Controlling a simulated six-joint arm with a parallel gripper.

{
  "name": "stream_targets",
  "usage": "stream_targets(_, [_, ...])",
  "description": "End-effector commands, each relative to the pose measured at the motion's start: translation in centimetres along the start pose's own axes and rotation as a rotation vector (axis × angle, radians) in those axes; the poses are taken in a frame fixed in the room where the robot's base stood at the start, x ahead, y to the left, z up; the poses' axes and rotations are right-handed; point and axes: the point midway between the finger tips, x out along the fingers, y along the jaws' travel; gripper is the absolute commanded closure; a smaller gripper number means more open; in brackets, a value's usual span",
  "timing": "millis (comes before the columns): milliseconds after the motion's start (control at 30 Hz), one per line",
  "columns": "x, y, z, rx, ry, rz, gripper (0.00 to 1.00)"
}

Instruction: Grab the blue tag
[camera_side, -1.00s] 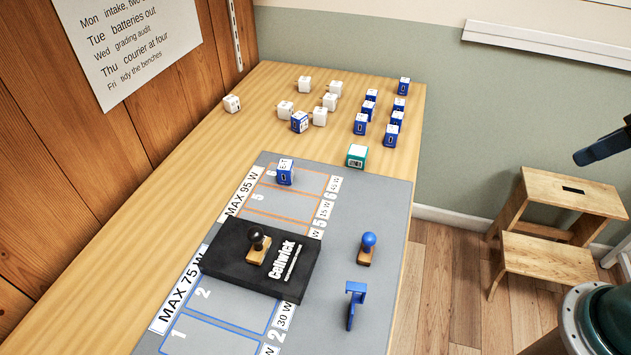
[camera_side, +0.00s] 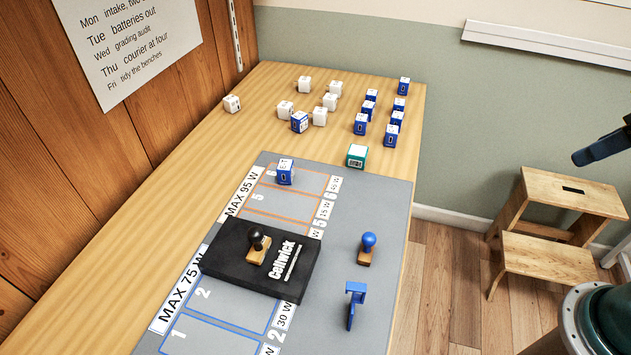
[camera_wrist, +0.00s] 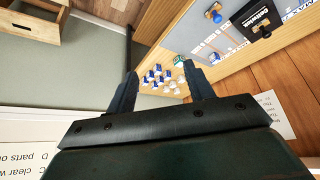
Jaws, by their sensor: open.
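A blue upright piece with a bent top (camera_side: 354,305) stands on the right part of the grey mat (camera_side: 375,190); it is the likeliest blue tag, but I cannot tell for sure. A stamp with a blue knob (camera_side: 368,247) stands above it in the side view, on the same mat. My gripper (camera_wrist: 163,88) is open and empty in the wrist view, well away from the bench things. In the side view only a dark part of my gripper (camera_side: 603,147) shows at the right edge, off the bench.
A black pad (camera_side: 225,262) holds a dark-knobbed stamp (camera_side: 257,247). A blue-and-white box (camera_side: 286,173) sits on the mat. A green box (camera_side: 356,156), white boxes (camera_side: 320,116) and several blue boxes (camera_side: 391,136) stand beyond. A wooden step stool (camera_side: 545,260) is on the floor.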

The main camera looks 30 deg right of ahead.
Motion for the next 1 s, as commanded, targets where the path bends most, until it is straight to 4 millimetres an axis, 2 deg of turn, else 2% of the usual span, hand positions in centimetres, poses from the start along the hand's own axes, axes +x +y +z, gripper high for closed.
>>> stream_targets(33, [0.0, 0.0, 0.0, 0.0, 0.0, 0.0, 0.37])
stream_targets(100, [0.0, 0.0, 0.0, 0.0, 0.0, 0.0, 0.25])
stream_targets(567, [0.5, -0.5, -0.5, -0.028, -0.005, -0.013, 0.25])
stream_targets(767, [2.3, -2.4, -1.9, -0.118, -0.018, -0.055, 0.25])
stream_targets(1000, [5.8, -6.9, -3.7, -0.289, -0.041, -0.135, 0.25])
